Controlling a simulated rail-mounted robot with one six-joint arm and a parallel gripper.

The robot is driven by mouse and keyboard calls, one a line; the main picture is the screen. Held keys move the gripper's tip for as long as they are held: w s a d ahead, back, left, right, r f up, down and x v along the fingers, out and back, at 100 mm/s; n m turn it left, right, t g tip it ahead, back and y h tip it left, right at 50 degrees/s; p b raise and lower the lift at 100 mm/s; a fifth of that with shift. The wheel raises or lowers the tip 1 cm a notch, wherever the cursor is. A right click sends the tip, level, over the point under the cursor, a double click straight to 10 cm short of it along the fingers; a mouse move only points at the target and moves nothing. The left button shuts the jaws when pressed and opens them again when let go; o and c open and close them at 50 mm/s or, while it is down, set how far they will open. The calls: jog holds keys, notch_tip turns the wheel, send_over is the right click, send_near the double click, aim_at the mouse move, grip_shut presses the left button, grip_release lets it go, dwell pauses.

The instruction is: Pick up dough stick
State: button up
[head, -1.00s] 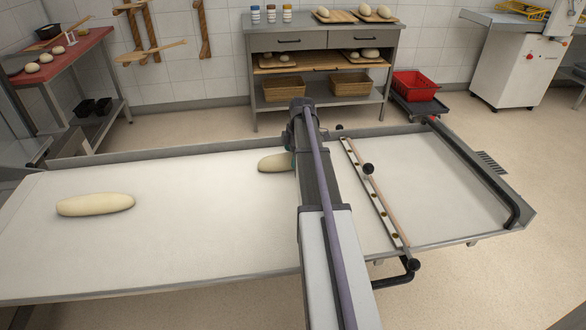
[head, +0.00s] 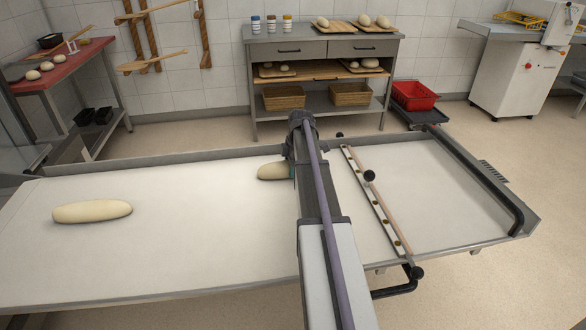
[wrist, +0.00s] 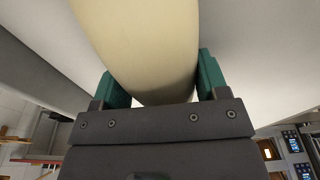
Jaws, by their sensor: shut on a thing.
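A pale dough stick (head: 273,171) shows at the back of the white loader surface (head: 200,245), its right part hidden behind my arm. In the wrist view the dough stick (wrist: 140,45) runs between the two green fingers of my gripper (wrist: 158,85), which is shut on it. In the head view my arm hides most of the gripper. I cannot tell whether the held stick touches the surface. A second dough stick (head: 92,211) lies at the left of the surface, apart from my gripper.
A rail with dark knobs (head: 375,200) crosses the surface right of my arm. A dark bent handle bar (head: 475,175) lines the right end. A raised edge runs along the back. The middle left of the surface is bare. A grey cabinet (head: 320,45) stands behind.

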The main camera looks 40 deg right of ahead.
notch_tip(320, 180, up, 10)
jog(key=p, duration=1)
jog(key=shift+r, duration=0.2)
jog(key=shift+f, duration=0.15)
jog(key=shift+w, duration=0.1)
